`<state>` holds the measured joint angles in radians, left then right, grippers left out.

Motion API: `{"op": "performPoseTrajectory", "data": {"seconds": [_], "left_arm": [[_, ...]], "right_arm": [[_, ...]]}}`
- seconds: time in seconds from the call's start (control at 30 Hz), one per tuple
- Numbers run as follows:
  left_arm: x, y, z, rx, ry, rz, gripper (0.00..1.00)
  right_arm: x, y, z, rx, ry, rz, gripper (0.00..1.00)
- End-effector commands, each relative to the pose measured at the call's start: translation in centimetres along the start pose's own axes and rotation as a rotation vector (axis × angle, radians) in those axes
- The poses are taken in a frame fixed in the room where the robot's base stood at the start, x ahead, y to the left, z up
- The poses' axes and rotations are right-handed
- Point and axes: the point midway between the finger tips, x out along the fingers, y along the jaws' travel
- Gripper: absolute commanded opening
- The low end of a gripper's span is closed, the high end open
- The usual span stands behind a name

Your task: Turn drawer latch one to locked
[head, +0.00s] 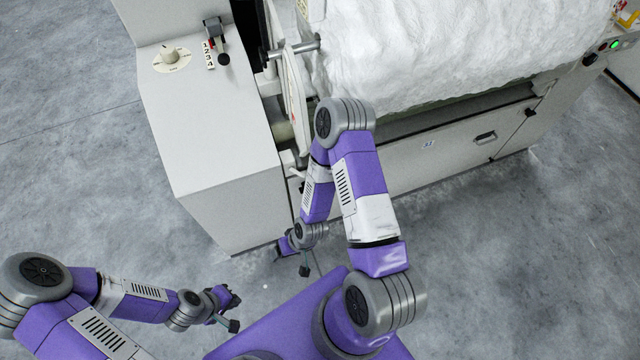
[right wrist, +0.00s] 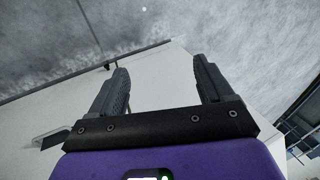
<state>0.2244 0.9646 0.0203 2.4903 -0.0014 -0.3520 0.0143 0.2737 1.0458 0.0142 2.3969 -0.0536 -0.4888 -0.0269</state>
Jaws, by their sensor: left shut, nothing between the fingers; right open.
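The drawer front (head: 455,155) is a pale panel low on the carding machine, with a small label and a recessed handle (head: 486,137). Small dark fittings (head: 530,112) show near its right end; I cannot tell which is latch one or how it is turned. My right gripper (head: 284,246) is low beside the machine's front, partly hidden by my arm. In the right wrist view the right gripper (right wrist: 163,88) is open and empty, facing a pale panel (right wrist: 160,75) with a small dark fitting (right wrist: 108,66) by the left finger. My left gripper (head: 230,296) is shut and empty above the floor.
The pale cabinet (head: 225,140) carries a dial (head: 170,56) and a lever beside a numbered plate (head: 208,54). White fibre (head: 430,45) covers the machine's top. A green light (head: 615,45) shows at the right. Grey floor (head: 560,260) is clear at the lower right.

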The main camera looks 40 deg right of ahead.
Motion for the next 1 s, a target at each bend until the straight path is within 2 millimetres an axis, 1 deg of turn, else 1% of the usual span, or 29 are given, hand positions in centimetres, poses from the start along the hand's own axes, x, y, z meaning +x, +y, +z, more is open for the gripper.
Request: {"op": "performPoseTrajectory", "data": {"seconds": [0.03, 0.07, 0.1, 0.17, 0.2, 0.27, 0.3, 0.33, 0.43, 0.5, 0.6, 0.7, 0.8, 0.87, 1.0], "left_arm": [[-0.1, 0.0, 0.0, -0.001, -0.001, -0.001, 0.0], [-0.1, 0.0, 0.1, -0.001, -0.001, -0.001, 0.0], [-0.1, 0.0, 0.1, -0.001, -0.001, -0.001, 0.0], [-0.2, 0.0, 0.1, -0.001, -0.001, -0.001, 0.0], [-0.3, 0.0, 0.1, -0.001, -0.001, -0.001, 0.0], [-0.3, 0.1, 0.1, -0.001, -0.001, -0.001, 0.0], [-0.4, 0.1, 0.1, -0.001, -0.001, -0.001, 0.0], [-0.4, 0.1, 0.1, -0.001, -0.001, -0.001, 0.0], [-0.5, 0.1, 0.1, -0.001, -0.001, -0.001, 0.0], [-0.5, 0.1, 0.0, -0.001, 0.0, -0.001, 0.0], [-0.6, 0.2, 0.0, -0.001, 0.0, -0.001, 0.0], [-0.6, 0.2, 0.0, -0.001, 0.0, 0.0, 0.0], [-0.5, 0.2, 0.0, -0.001, 0.0, 0.0, 0.0], [-0.4, 0.1, 0.0, -0.001, 0.0, 0.0, 0.0], [0.2, -0.1, 0.0, -0.001, 0.0, 0.0, 0.0]], "right_arm": [[1.7, 1.2, -2.1, -0.01, 0.084, 0.001, 0.83], [2.7, 1.9, -3.5, -0.022, 0.146, 0.002, 0.83], [3.9, 3.1, -5.6, -0.04, 0.238, 0.006, 0.83], [5.6, 5.0, -8.5, -0.07, 0.387, 0.018, 0.83], [6.4, 6.4, -10.2, -0.092, 0.49, 0.031, 0.83], [7.2, 8.5, -12.4, -0.123, 0.645, 0.058, 0.83], [7.5, 9.9, -13.4, -0.144, 0.745, 0.079, 0.83], [7.6, 10.9, -14.1, -0.16, 0.817, 0.097, 0.83], [7.3, 13.4, -15.0, -0.205, 1.038, 0.157, 0.83], [6.8, 14.8, -14.9, -0.229, 1.167, 0.197, 0.83], [6.0, 16.0, -14.3, -0.255, 1.308, 0.245, 0.83], [5.3, 16.6, -13.7, -0.269, 1.394, 0.277, 0.83], [5.0, 16.9, -13.7, -0.276, 1.435, 0.292, 0.83], [5.0, 16.9, -14.2, -0.278, 1.444, 0.294, 0.83], [5.2, 17.0, -16.3, -0.279, 1.446, 0.295, 0.83]]}}
